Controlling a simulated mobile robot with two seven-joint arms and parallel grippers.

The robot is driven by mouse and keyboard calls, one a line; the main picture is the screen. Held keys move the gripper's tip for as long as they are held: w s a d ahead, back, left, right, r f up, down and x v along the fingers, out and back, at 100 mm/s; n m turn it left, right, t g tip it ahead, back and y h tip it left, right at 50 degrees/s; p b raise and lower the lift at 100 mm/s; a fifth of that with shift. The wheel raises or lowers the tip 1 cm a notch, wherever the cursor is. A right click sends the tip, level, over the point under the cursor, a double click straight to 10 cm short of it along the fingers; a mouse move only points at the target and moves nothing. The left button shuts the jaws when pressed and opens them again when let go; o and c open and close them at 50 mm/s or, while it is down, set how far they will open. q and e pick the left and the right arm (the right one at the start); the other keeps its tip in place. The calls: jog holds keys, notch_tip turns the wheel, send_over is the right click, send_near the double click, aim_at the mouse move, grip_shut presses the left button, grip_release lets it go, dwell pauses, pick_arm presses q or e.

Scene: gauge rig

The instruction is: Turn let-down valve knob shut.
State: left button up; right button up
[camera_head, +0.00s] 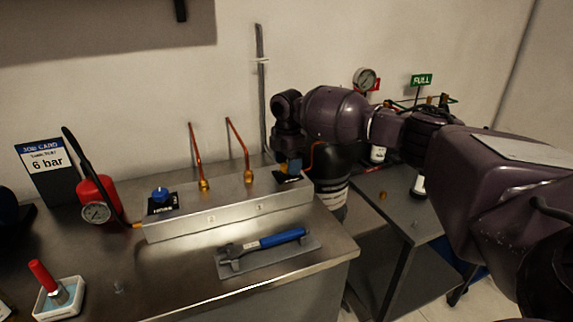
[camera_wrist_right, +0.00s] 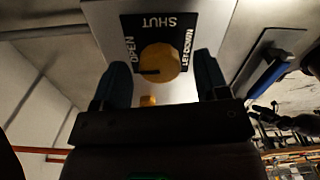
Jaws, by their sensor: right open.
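The let-down valve knob is a round yellow knob (camera_wrist_right: 160,62) on a black label plate (camera_wrist_right: 172,25) marked OPEN, SHUT and LET-DOWN in the right wrist view. A dark line on the knob points left, on the side of the word OPEN. My right gripper (camera_wrist_right: 162,68) is open, one finger to each side of the knob; I cannot tell whether they touch it. In the head view my right gripper (camera_head: 288,163) is over the right end of the metal box (camera_head: 230,215) and mostly hides the knob. My left gripper is not in view.
A blue knob (camera_head: 160,193) is at the box's left end, with two copper pipes (camera_head: 196,150) rising between. A blue-handled tool (camera_head: 270,241) lies in front. A red pump with gauge (camera_head: 97,195) and a job card reading 6 bar (camera_head: 46,165) stand left.

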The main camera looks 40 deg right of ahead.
jog(key=shift+f, duration=0.3)
jog(key=shift+c, duration=0.2)
jog(key=c, duration=0.9)
